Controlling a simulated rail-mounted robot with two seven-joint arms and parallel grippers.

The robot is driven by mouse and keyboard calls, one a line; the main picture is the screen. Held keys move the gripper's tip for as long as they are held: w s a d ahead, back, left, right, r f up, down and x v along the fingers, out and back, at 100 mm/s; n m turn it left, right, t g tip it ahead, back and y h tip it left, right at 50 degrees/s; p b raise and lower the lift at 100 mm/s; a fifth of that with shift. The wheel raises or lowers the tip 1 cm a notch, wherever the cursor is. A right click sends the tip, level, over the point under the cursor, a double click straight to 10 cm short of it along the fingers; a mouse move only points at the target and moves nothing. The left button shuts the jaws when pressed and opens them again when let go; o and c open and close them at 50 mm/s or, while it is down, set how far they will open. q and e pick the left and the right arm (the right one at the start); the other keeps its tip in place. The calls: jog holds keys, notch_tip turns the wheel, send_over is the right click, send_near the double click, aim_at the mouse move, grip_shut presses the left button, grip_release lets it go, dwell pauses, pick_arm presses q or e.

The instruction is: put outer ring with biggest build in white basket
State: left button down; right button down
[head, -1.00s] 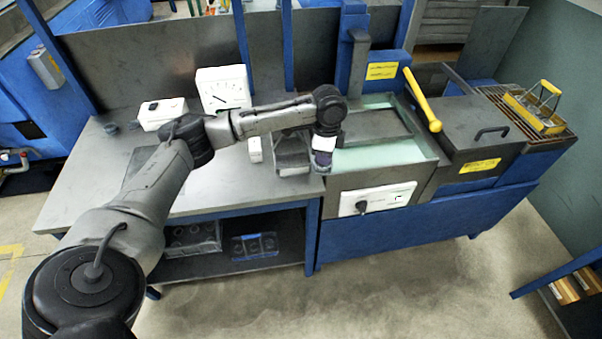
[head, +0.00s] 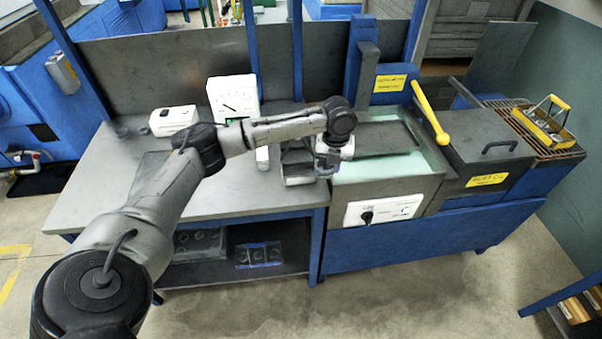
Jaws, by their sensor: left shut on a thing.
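My left gripper (head: 328,167) is at the end of the arm reaching across from the left. A grey metal tray-like holder (head: 297,172) stands just left of the gripper. A clear bin (head: 200,246) with round ring-like parts lies on the lower shelf. I cannot pick out a white basket or tell which ring is the biggest. My right gripper is not in view.
A yellow-handled basket (head: 540,127) sits on the rack at right.

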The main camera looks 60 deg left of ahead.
pick_arm(q)
jog(key=a+f, duration=0.2)
jog(key=a, duration=0.1)
jog(key=s+a+f+b, duration=0.1)
jog(key=a+f, duration=0.1)
jog(key=a, duration=0.2)
jog(key=s+a+f+b, duration=0.1)
jog(key=a+f, duration=0.2)
jog(key=a, duration=0.1)
jog(key=shift+a, duration=0.1)
jog(key=shift+f+b, duration=0.8)
jog(key=shift+f, duration=1.15)
jog(key=c, duration=1.4)
grip_release()
jog(key=shift+f, duration=0.15)
